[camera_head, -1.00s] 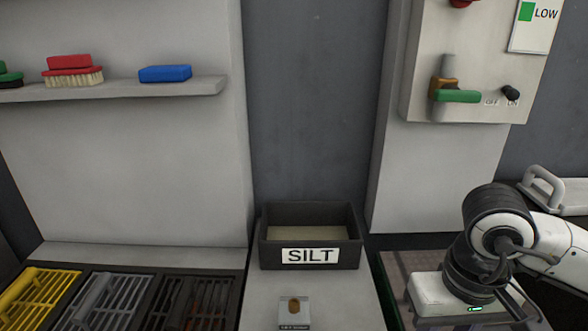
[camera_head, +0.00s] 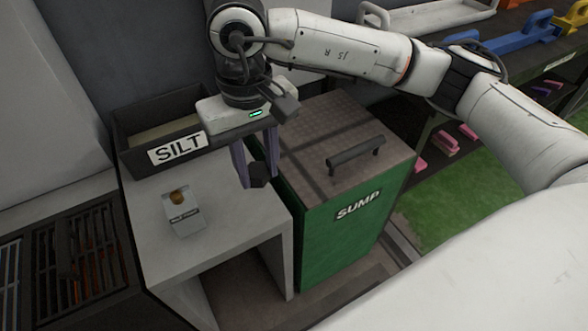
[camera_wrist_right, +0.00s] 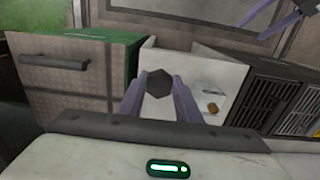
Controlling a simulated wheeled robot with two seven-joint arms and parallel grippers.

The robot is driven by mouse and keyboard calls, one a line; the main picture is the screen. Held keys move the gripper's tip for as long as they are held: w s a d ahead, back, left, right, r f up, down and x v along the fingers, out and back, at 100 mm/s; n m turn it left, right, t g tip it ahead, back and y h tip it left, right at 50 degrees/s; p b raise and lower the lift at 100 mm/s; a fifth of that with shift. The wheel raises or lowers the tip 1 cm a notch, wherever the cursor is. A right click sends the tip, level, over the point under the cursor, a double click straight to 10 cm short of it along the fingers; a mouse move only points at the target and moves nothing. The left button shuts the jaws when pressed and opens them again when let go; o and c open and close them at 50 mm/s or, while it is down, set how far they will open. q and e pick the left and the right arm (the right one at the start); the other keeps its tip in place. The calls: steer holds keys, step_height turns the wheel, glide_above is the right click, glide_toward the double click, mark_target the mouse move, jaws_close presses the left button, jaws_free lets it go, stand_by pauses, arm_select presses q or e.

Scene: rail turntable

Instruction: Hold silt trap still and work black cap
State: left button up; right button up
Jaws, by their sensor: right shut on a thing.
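My right gripper (camera_head: 260,180) hangs over the gap between the pale bench and the green sump box. It is shut on a small black faceted piece that looks like the black cap (camera_head: 258,175). The right wrist view shows this cap (camera_wrist_right: 159,84) between my two purple fingertips. It is clear of every surface. Purple finger-like parts, likely my left gripper (camera_wrist_right: 268,20), show at the top right of the right wrist view, cut off by the edge; their grip is unclear. I cannot make out a silt trap for certain; a dark open bin (camera_head: 127,150) is labelled SILT.
The pale bench (camera_head: 220,215) carries a small labelled holder (camera_head: 187,222) with a brown piece on it. The green SUMP box (camera_head: 320,240) has a black handle (camera_head: 357,157) on its lid. Dark grates (camera_head: 55,265) lie at left.

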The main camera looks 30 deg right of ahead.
steer(key=shift+w+a+r, duration=0.4)
steer(key=shift+w+a, duration=0.85)
steer(key=shift+a, duration=1.15)
steer(key=shift+w+a+r, duration=0.35)
steer(key=shift+w+a, duration=0.85)
steer(key=shift+a, duration=1.15)
steer(key=shift+w+a+r, duration=0.4)
steer(key=shift+w+a, duration=0.85)
steer(key=shift+a, duration=1.15)
arm_select(q)
steer(key=shift+o, duration=0.4)
